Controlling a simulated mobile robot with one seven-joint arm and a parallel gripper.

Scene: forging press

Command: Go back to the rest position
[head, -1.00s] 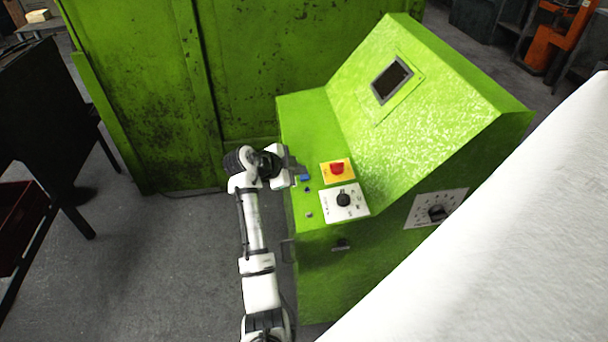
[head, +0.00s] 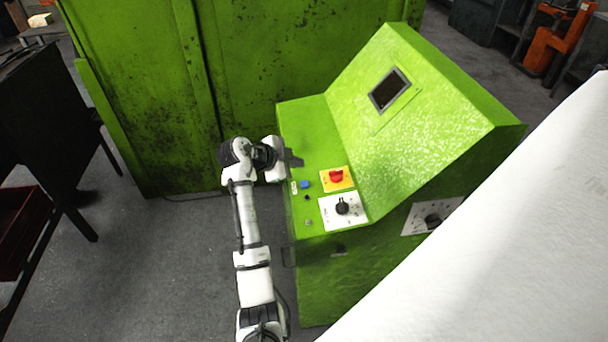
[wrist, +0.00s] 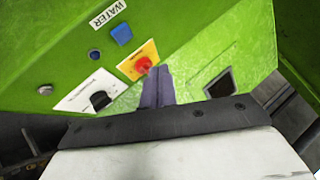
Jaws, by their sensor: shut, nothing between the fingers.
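My gripper (head: 296,160) is above the left end of the green control console (head: 350,150), at the end of my white arm. Its fingers also show in the wrist view (wrist: 158,88), together and empty. In the head view it is just behind a blue button (head: 305,185) and left of the red knob on a yellow plate (head: 336,176). In the wrist view the fingertips overlap the lower edge of the yellow plate (wrist: 138,62). I cannot tell the exact gap to the panel.
A black rotary switch on a white plate (head: 343,209) sits on the console. A tall green machine wall (head: 150,90) stands behind. A dark table (head: 50,130) and red bin (head: 22,225) are at left. A large white surface (head: 500,260) fills the lower right. Grey floor is open at left.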

